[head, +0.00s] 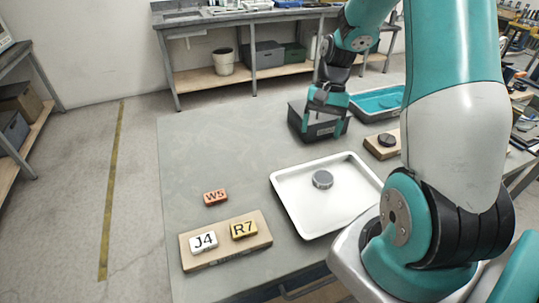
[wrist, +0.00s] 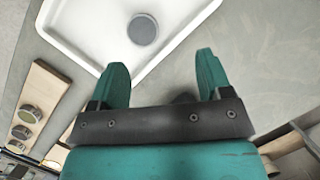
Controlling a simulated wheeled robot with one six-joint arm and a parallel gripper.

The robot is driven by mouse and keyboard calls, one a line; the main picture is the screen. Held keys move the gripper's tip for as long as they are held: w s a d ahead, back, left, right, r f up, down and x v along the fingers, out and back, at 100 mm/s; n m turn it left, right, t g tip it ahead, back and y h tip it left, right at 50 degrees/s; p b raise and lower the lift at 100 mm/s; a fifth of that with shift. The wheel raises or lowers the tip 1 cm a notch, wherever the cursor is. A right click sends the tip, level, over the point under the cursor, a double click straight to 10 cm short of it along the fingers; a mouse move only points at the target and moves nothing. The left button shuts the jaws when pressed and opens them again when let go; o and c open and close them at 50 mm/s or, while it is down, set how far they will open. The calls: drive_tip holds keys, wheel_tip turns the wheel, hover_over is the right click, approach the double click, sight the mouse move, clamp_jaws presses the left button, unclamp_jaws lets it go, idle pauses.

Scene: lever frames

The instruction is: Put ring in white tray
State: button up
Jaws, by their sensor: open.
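The white tray (head: 290,205) lies on the grey table, and it also shows at the top of the wrist view (wrist: 75,40). A grey round piece (head: 322,179) rests flat on the tray's floor. It fits the ring, though I cannot make out a hole; it also shows in the wrist view (wrist: 142,29). My gripper (wrist: 161,62) is open, with a finger on either side and nothing visible held between them.
A dark box (head: 296,119) and a teal tray (head: 377,102) are at the back. A wooden board (head: 377,150) with a dark round piece is at right. An orange W5 block (head: 215,197) and a board (head: 225,250) with J4 and R7 blocks are front left. The table's back left is clear.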

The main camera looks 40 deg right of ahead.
drive_tip(key=s+a+r+n, duration=0.1)
drive_tip(key=a+r+n, duration=0.2)
drive_tip(key=a, duration=0.4)
drive_tip(key=s+a+r+n+t, duration=0.1)
drive_tip(key=a+r+n, duration=0.25)
drive_tip(key=a, duration=0.25)
drive_tip(key=s+a+r+n, duration=0.2)
drive_tip(key=a+r+n, duration=0.15)
drive_tip(key=a, duration=0.35)
drive_tip(key=s+a+r+n+t, duration=0.1)
drive_tip(key=s+a+r+n, duration=0.3)
drive_tip(key=s+a+n, duration=0.3)
drive_tip(key=s+a, duration=0.2)
drive_tip(key=s, duration=0.1)
drive_tip(key=shift+s+r+y, duration=0.15)
drive_tip(key=shift+s+y, duration=0.05)
drive_tip(key=shift+y, duration=0.1)
